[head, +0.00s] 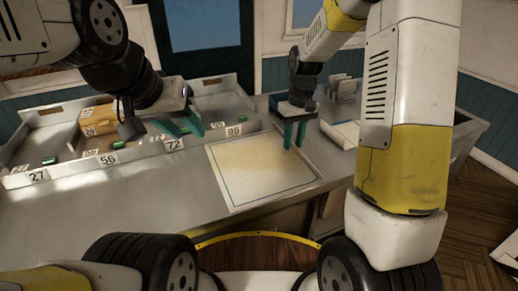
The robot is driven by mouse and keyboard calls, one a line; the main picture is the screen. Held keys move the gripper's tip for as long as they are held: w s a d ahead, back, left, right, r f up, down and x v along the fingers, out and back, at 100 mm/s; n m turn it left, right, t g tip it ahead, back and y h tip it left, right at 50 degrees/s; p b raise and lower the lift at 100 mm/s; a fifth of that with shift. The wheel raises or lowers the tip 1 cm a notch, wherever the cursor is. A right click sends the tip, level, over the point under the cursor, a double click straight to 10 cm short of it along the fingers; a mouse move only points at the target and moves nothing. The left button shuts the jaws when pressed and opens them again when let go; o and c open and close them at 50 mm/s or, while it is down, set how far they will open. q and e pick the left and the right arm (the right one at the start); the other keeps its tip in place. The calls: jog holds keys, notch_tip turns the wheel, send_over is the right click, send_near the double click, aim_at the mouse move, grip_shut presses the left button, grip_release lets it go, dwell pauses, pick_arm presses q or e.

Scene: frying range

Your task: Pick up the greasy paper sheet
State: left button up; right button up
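The greasy paper sheet (245,170), white with a yellowish stain and a thin blue border line, lies flat on the grey counter in the middle of the head view. My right gripper (294,145) points down at the sheet's far right edge, with a gap between its teal fingers. It looks open and empty; I cannot tell whether its tips touch the sheet. My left gripper (181,128) is to the left of the sheet, above the front of the numbered bins. Its teal fingers are spread apart with nothing between them.
A row of grey bins (75,168) with number tags such as 27, 56 and 72 stands at the left of the counter (130,205). The counter in front of the bins is clear.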

grip_shut()
dwell(1.4)
